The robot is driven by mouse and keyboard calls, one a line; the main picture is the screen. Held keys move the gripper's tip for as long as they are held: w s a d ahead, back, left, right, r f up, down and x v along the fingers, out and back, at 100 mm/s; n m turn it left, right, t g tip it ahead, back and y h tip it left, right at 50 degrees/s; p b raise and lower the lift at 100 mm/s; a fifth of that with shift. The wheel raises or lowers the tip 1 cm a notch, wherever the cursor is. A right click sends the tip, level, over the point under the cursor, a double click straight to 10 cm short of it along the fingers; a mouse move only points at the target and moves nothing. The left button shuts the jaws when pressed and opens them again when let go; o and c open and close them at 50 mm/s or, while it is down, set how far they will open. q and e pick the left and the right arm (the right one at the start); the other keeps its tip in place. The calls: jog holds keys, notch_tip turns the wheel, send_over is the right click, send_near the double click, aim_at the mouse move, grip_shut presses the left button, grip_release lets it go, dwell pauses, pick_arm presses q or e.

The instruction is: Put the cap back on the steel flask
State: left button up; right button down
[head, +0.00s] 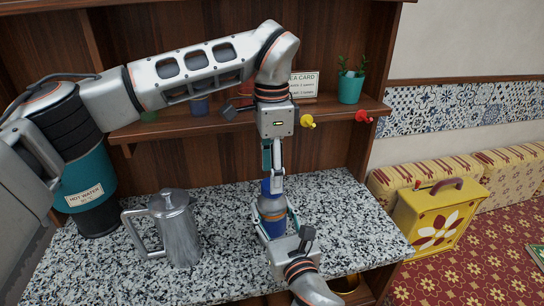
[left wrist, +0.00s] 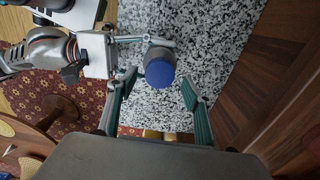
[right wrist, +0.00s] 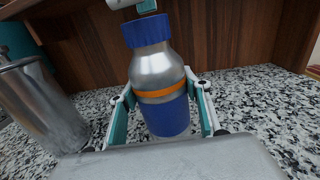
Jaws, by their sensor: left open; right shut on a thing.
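The steel flask (head: 272,207) stands upright on the speckled counter, with a blue lower band and an orange stripe in the right wrist view (right wrist: 157,72). My right gripper (head: 275,222) is shut around its body from the front. The blue cap (right wrist: 146,30) sits on top of the flask, level as far as I can see; how tightly it is seated I cannot tell. My left gripper (head: 272,174) points down just above the cap, open. In the left wrist view its fingers stand apart on either side of the cap (left wrist: 160,73).
A steel pitcher (head: 178,232) stands left of the flask, and a teal hot water urn (head: 90,185) behind it. A shelf (head: 200,124) with a card (head: 304,84) and a green plant pot (head: 350,88) runs behind my left arm. The counter (head: 345,225) is clear to the right.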

pick_arm(q)
jog(key=shift+f, duration=1.5)
